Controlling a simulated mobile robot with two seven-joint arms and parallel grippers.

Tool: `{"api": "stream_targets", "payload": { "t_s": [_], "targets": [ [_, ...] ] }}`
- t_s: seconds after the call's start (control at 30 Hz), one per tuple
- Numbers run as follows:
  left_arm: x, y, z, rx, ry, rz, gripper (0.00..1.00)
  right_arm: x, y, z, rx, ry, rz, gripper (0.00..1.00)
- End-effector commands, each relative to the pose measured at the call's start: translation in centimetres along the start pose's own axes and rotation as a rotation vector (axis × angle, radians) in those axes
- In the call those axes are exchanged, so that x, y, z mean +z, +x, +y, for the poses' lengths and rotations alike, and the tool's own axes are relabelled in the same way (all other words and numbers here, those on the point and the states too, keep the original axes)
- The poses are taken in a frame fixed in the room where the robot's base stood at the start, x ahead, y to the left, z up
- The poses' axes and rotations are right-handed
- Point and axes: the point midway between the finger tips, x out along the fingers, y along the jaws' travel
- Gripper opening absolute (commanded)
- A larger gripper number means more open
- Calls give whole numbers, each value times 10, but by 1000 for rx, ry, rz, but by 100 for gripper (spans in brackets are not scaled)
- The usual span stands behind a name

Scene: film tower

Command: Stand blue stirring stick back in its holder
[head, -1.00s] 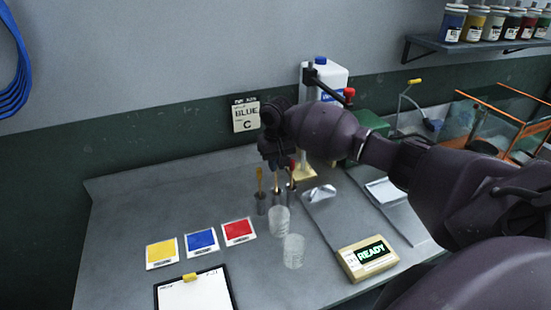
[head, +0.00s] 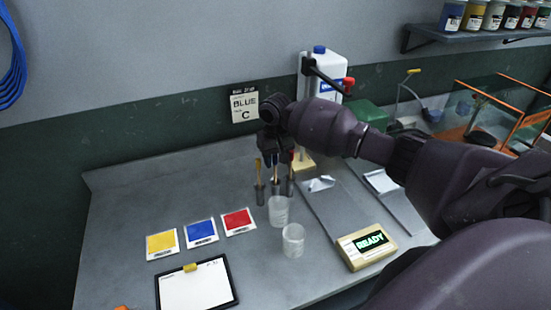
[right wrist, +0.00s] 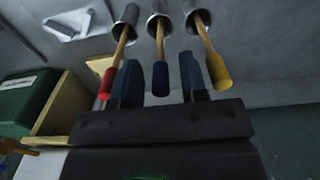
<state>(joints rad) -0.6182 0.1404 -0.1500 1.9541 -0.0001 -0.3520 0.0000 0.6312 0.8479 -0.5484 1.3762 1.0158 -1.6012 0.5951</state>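The blue stirring stick (right wrist: 160,70) stands in the middle metal holder (right wrist: 159,24), its handle up, between a red-handled stick (right wrist: 108,80) and a yellow-handled stick (right wrist: 217,68) in their own holders. In the head view the blue handle (head: 275,160) shows just below my right gripper (head: 274,155). In the right wrist view my right gripper (right wrist: 160,78) is open. Its two fingers are on either side of the blue handle, with a gap on each side. My left gripper is not in view.
Two clear cups (head: 279,209) (head: 293,240) stand in front of the holders. Yellow, blue (head: 201,232) and red cards, a clipboard (head: 196,288) and a READY display box (head: 366,247) lie around. A white jug (head: 325,72) stands behind.

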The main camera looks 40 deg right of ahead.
Motion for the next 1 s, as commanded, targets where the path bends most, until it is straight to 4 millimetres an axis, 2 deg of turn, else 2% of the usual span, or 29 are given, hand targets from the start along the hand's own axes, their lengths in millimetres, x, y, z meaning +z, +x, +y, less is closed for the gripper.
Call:
{"api": "stream_targets", "payload": {
  "t_s": [0.3, 0.43, 0.57, 0.8, 1.0],
  "targets": [
    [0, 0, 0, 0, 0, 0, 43, 0, -1, 0, 0, 0, 0, 45],
    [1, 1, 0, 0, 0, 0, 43, -1, -9, 0, -1, 1, 2, 45],
    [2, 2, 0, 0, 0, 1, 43, 0, -28, 0, 0, -1, 3, 45],
    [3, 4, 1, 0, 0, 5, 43, -1, -72, 0, 0, 0, 3, 45],
    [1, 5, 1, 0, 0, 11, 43, 0, -98, 0, 0, -1, 1, 45]
  ]
}}
